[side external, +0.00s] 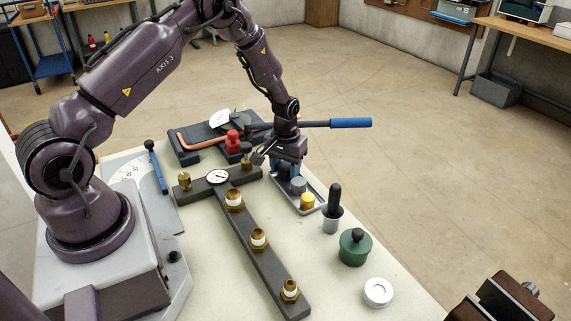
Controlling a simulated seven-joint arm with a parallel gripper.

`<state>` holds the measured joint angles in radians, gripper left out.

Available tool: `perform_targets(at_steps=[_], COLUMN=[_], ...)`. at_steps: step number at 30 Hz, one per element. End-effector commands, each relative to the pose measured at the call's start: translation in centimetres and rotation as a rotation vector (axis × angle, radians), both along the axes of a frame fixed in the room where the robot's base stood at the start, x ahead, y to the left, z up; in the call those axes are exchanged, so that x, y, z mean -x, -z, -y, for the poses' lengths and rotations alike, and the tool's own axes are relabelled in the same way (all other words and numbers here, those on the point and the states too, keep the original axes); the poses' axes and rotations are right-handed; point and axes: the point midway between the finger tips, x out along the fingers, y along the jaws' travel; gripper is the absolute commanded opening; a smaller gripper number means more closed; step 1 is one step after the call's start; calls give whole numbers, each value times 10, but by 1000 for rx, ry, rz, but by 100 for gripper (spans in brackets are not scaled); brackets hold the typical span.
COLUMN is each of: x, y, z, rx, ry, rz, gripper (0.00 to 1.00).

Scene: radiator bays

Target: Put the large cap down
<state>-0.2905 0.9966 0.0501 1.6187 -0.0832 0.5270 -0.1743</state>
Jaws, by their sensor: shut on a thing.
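My gripper (285,163) points down over the far end of a small grey tray (313,212). It is shut on what appears to be the large cap, a blue piece mostly hidden by the fingers. Whether this cap touches the tray or hangs just above it, I cannot tell. A grey cap (298,187) and a yellow cap (307,201) sit in the tray, nearer the camera than my gripper. A dark T-shaped manifold (250,225) with several brass fittings and a round gauge (218,176) lies left of the tray.
A black-handled tool in a metal cup (332,219), a green round pot (354,248) and a white ring (378,292) stand right of the manifold. A blue-handled lever (350,123) reaches out behind my gripper. A red knobbed piece (233,141) stands behind the manifold.

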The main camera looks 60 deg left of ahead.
Motion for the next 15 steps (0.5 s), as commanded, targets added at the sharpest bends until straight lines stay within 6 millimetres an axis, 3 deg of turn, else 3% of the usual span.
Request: perform_targets(at_steps=[4,5,6,15], x=[0,0,0,0], y=[2,2,2,1], z=[0,0,0,0], rx=[0,0,0,0], ry=[0,0,0,0], rz=[0,0,0,0], gripper=[16,49,57,57])
